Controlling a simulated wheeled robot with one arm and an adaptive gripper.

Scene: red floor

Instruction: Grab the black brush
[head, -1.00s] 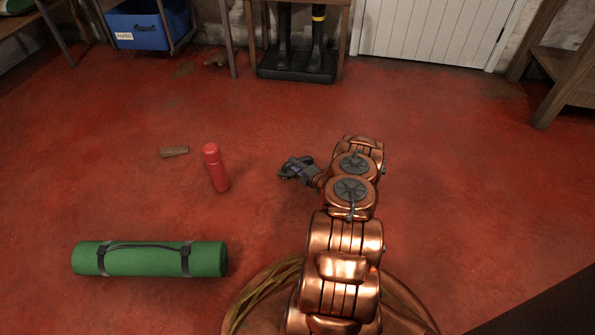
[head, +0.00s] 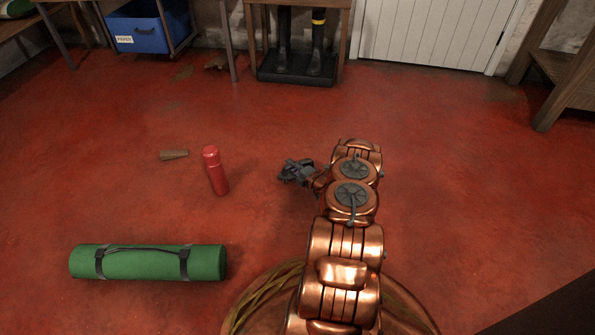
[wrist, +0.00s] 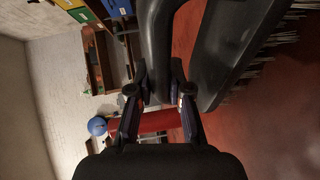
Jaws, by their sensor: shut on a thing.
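The black brush (wrist: 225,45) fills the upper middle and right of the wrist view, close to the camera. Its curved dark handle (wrist: 157,40) runs down between my fingertips, and pale bristles stick out along its right side. My gripper (wrist: 159,78) is shut on the handle. In the head view my gripper (head: 297,172) is a small dark shape left of my arm's end, over the red floor. I cannot separate the brush from the gripper there.
A red bottle (head: 215,172) stands left of my gripper, with a small brown block (head: 174,155) beyond it. A rolled green mat (head: 150,263) lies at front left. A boot tray (head: 296,77) and a blue bin (head: 138,28) are at the back. Floor between is clear.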

